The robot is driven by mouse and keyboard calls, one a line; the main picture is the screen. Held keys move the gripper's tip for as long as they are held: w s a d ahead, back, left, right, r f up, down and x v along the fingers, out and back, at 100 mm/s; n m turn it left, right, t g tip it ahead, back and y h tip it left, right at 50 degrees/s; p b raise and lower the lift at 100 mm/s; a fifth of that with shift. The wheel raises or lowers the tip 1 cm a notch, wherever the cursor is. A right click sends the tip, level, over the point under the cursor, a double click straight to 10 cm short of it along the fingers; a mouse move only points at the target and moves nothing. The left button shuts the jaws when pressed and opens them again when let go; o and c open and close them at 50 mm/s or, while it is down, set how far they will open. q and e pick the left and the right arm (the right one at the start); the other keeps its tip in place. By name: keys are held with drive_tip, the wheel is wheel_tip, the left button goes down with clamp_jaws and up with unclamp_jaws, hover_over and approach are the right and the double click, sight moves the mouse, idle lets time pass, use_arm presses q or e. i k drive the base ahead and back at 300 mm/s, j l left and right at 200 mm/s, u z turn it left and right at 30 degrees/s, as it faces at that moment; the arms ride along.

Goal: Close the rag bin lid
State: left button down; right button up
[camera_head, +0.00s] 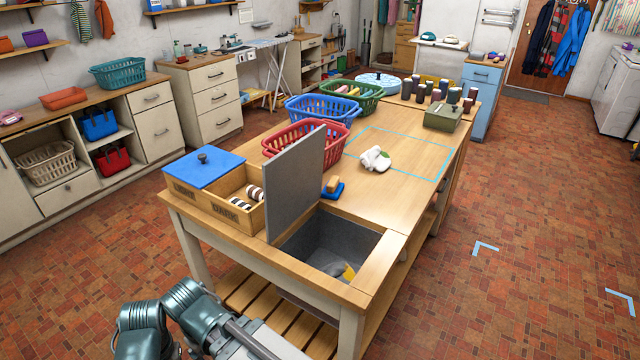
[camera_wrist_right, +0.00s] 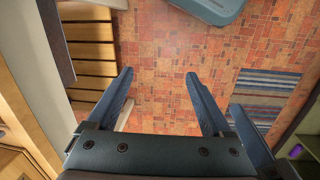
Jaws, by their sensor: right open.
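The rag bin (camera_head: 318,238) is a grey-lined well set into the near end of the wooden table. Grey and yellow rags (camera_head: 347,272) lie at its bottom. Its grey lid (camera_head: 296,182) stands open, roughly upright along the bin's left side. In the right wrist view my right gripper (camera_wrist_right: 159,74) is open, its two fingers wide apart with nothing between them, over the tiled floor. Neither gripper shows in the head view; only teal arm links of mine show at the bottom. My left gripper is not in view.
A wooden box with a blue lid (camera_head: 204,168) stands just left of the bin lid. Red (camera_head: 306,142) and blue baskets stand farther back. A white cloth (camera_head: 375,158) lies near a taped outline.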

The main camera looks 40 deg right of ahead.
sight(293, 178)
drive_tip(key=i+z, duration=0.1)
drive_tip(key=z, duration=0.35)
drive_tip(key=j+z, duration=0.15)
drive_tip(key=z, duration=0.3)
drive_tip(key=i+j+z, duration=0.1)
drive_tip(key=z, duration=0.4)
drive_tip(key=j+z, duration=0.2)
drive_tip(key=z, duration=0.25)
drive_tip(key=j+z, duration=0.2)
drive_tip(key=j, duration=0.3)
drive_tip(key=j+z, duration=0.25)
drive_tip(key=j, duration=0.25)
drive_tip(key=k+j+z, duration=0.2)
drive_tip(key=j, duration=0.3)
drive_tip(key=j+z, duration=0.25)
drive_tip(key=j, duration=0.25)
drive_tip(key=k+j, duration=0.1)
drive_tip(key=j, duration=0.4)
drive_tip(key=k+j, duration=0.15)
drive_tip(key=j, duration=0.3)
